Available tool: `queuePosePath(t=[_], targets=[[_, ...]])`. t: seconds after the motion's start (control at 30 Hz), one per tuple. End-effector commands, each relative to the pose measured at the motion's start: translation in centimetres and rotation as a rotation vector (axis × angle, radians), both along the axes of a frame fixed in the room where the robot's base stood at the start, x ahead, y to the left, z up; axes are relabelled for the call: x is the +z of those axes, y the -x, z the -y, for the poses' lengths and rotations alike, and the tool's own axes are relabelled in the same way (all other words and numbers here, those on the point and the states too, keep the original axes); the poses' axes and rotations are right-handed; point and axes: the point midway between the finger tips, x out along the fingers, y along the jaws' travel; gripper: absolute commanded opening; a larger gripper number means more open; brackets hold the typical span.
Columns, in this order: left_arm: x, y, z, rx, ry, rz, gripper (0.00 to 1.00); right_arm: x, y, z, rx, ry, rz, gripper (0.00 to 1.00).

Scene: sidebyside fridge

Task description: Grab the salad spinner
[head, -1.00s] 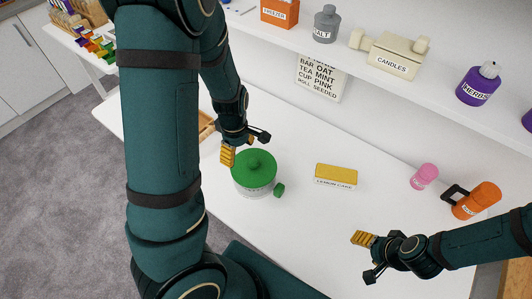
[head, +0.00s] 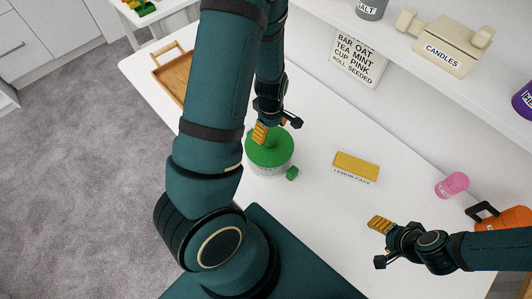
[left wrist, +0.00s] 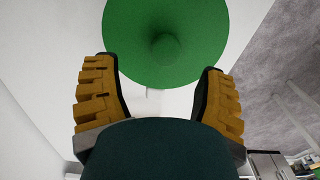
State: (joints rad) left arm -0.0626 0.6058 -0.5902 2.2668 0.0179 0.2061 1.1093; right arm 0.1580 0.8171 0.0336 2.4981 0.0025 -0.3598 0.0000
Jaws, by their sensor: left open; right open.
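The salad spinner (head: 270,151) stands upright on the white table, with a round green lid, a clear bowl and a small green knob at its lower right. My left gripper (head: 277,128) is open over the far edge of the lid, with nothing held. In the left wrist view the green lid (left wrist: 165,40) lies ahead, beyond the spread yellow-padded fingers (left wrist: 160,98). I cannot tell whether a finger touches the lid. My right gripper (head: 380,243) is open and empty above the table's right part, away from the spinner.
A yellow lemon cake box (head: 356,167) lies right of the spinner. A pink container (head: 452,185) and an orange container (head: 503,222) are further right. A wooden tray (head: 172,80) is at the far left. A shelf (head: 430,75) overhangs the back.

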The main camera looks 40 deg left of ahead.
Motion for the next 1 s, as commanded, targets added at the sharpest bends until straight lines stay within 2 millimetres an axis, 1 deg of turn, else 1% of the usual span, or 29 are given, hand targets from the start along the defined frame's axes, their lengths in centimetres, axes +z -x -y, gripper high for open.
queuePosePath(t=[0.07,0.27,0.4,0.5,0.7,0.73,0.77,0.8,0.87,0.9,0.93,1.0], targets=[[-0.6,0.2,0.0,0.001,0.0,-0.002,0.71,-0.1,0.0,0.0,0.0,0.0,0.0,0.65],[-3.4,0.9,0.4,0.001,0.001,-0.004,0.71,-0.3,0.0,0.0,-0.001,0.0,0.001,0.65],[-4.9,0.8,0.3,0.0,0.0,-0.001,0.71,-0.5,0.0,0.0,-0.001,0.0,0.001,0.65],[-5.2,0.8,0.4,-0.001,0.0,-0.001,0.71,-0.6,0.0,0.0,0.0,0.001,0.001,0.65],[-5.2,0.7,0.4,-0.001,0.0,0.0,0.71,-0.5,0.0,0.0,0.0,0.001,0.001,0.65],[-5.2,0.7,0.4,-0.001,0.0,0.0,0.66,-0.5,0.0,0.0,0.0,0.001,0.001,0.65],[-5.2,0.7,0.4,-0.001,0.0,0.0,0.55,-0.5,0.0,0.0,0.0,0.001,0.001,0.65],[-5.2,0.7,0.4,0.0,0.0,0.0,0.41,-0.5,0.0,0.0,0.0,0.001,0.001,0.65],[-5.2,0.7,0.4,0.0,0.0,0.0,0.2,-0.5,0.0,0.0,0.0,0.001,0.001,0.65],[-5.1,0.7,0.4,0.0,0.0,0.0,0.06,-0.5,0.0,0.0,0.0,0.001,0.001,0.65],[-5.1,0.7,0.4,0.0,0.0,0.0,0.0,-0.5,0.0,0.0,0.0,0.001,0.001,0.65],[-5.1,0.7,0.4,0.0,0.0,0.0,0.0,-0.5,0.0,0.0,0.0,0.001,0.001,0.65]])
